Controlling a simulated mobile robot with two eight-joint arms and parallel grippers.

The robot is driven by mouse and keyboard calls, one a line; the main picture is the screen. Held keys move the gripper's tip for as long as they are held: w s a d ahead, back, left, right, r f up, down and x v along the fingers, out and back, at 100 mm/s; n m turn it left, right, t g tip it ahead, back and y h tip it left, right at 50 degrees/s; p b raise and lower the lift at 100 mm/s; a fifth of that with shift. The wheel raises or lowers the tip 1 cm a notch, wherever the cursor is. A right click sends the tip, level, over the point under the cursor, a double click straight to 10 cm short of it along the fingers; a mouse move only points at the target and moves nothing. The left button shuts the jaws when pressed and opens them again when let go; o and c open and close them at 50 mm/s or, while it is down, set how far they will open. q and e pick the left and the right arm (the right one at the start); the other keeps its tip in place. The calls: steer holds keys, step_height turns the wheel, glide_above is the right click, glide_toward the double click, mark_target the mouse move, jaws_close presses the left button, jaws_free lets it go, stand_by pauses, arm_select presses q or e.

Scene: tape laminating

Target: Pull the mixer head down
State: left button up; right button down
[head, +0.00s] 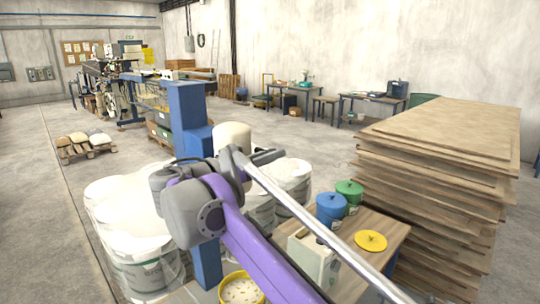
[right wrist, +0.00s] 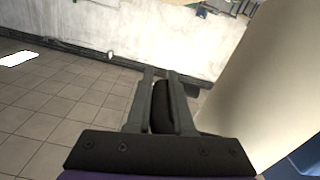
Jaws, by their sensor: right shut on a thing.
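The mixer has a blue upright column (head: 187,115) and a cream rounded head (head: 233,136), in the middle of the head view. The cream body also fills the right side of the right wrist view (right wrist: 255,80), with a blue part below it. My right gripper (head: 264,156) is beside the cream head, at the end of my purple arm. In the right wrist view my right gripper (right wrist: 161,75) is shut on a black handle (right wrist: 162,108) between its fingers. The arm hides part of the mixer's lower side. My left gripper is not in view.
White buckets (head: 145,262) stand around the mixer. A wooden table (head: 384,240) at the right bears blue and green tubs (head: 349,190) and a yellow lid (head: 370,241). A tall stack of boards (head: 440,175) stands behind it. A silver bar (head: 320,228) runs across the front.

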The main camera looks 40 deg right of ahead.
stand_by(0.8)
step_height(320, 180, down, 25)
steer(key=b, duration=0.7)
steer(key=shift+r+b, duration=0.2)
steer(key=shift+b, duration=0.2)
steer(key=c, duration=0.8)
jaws_free()
steer(key=shift+r, duration=0.1)
step_height(320, 180, up, 10)
steer(key=p, duration=0.2)
